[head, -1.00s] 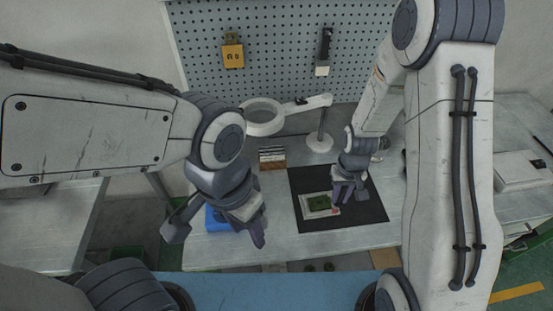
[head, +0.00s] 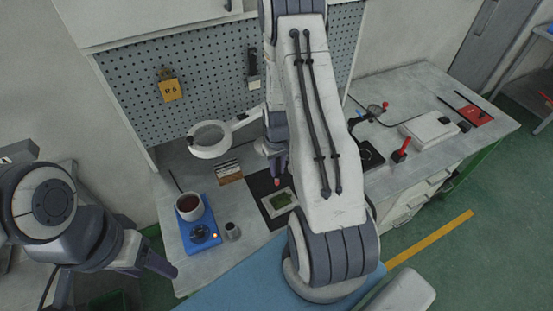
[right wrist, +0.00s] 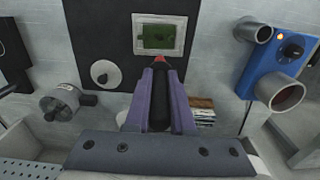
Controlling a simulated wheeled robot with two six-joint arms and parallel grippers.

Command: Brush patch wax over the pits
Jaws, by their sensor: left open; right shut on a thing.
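The green wax piece (head: 279,203) lies in a pale frame on the black mat (head: 262,183); it also shows in the right wrist view (right wrist: 158,36). My right gripper (head: 277,170) is shut on a dark-handled brush (right wrist: 158,98) with a red tip. In the right wrist view the tip appears at the frame's near edge; I cannot tell whether it touches. Pits are too small to make out. A pot of dark red-brown wax (head: 189,205) stands on a blue heater (head: 200,232) with a dial and lit orange lamp. My left gripper (head: 155,262) is open and empty, left of the heater.
A small grey metal cup (head: 232,231) stands right of the heater. A ring magnifier (head: 209,139) reaches over the table's back, near a stack of sample strips (head: 229,172). A pegboard (head: 200,75) rises behind. My right arm hides part of the table.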

